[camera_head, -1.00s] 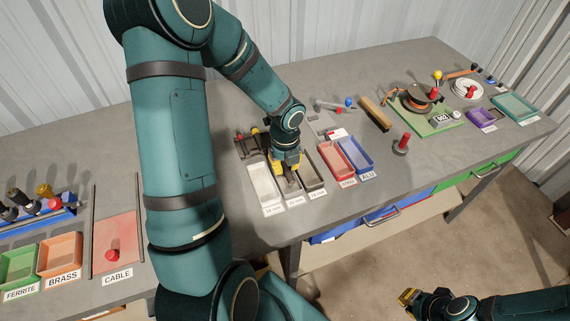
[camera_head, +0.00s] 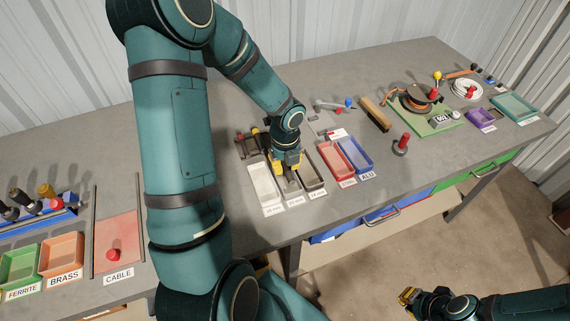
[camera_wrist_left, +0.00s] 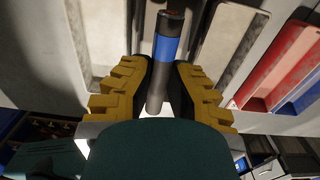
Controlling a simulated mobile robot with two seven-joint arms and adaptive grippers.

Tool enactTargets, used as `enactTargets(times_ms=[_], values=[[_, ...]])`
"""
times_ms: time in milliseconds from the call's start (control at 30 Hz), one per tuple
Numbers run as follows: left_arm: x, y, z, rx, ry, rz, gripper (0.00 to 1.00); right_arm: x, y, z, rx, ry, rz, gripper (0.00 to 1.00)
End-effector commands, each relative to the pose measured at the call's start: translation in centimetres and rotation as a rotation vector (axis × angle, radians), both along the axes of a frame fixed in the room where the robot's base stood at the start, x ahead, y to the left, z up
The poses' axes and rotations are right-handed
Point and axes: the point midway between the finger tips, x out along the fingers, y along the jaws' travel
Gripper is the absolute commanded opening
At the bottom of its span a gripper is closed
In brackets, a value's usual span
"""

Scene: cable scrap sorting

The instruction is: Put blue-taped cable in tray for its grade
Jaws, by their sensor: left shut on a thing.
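My left gripper (camera_head: 287,166) is low over the middle tray of three label-fronted trays. In the left wrist view it is shut on a dark cable piece with a blue tape band (camera_wrist_left: 166,48), held between the yellow-backed fingers. The middle tray (camera_head: 295,197) is partly hidden by the gripper. Whether the cable touches the tray floor I cannot tell. My right gripper (camera_head: 408,297) is off the bench at lower right, its fingers unclear.
A red tray (camera_head: 336,163) and a blue tray (camera_head: 357,155) stand right of the grade trays. A dark rack (camera_head: 246,147) is behind them. The bench front between the pale tray and my left arm is clear.

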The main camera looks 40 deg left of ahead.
Motion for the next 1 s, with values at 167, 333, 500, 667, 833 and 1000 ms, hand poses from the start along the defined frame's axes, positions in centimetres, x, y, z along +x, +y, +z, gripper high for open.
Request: enactTargets(times_ms=[167, 333, 500, 667, 833, 1000], values=[[0.0, 0.0, 0.0, 0.0, 0.0, 0.0, 0.0, 0.0, 0.0, 0.0, 0.0, 0.0, 0.0, 0.0], [0.0, 0.0, -0.4, 0.0, 0.0, 0.0, 0.0, 0.0, 0.0, -0.2, 0.0, 0.0, 0.0, 0.0], [0.0, 0.0, -0.8, 0.0, 0.0, 0.0, 0.0, 0.0, 0.0, -0.5, 0.0, 0.0, 0.0, 0.0], [0.0, 0.0, -1.2, 0.0, 0.0, 0.0, 0.0, 0.0, 0.0, -0.6, 0.0, 0.0, 0.0, 0.0], [0.0, 0.0, -1.2, 0.0, 0.0, 0.0, 0.0, 0.0, 0.0, -0.6, 0.0, 0.0, 0.0, 0.0], [0.0, 0.0, -1.2, 0.0, 0.0, 0.0, 0.0, 0.0, 0.0, -0.6, 0.0, 0.0, 0.0, 0.0]])
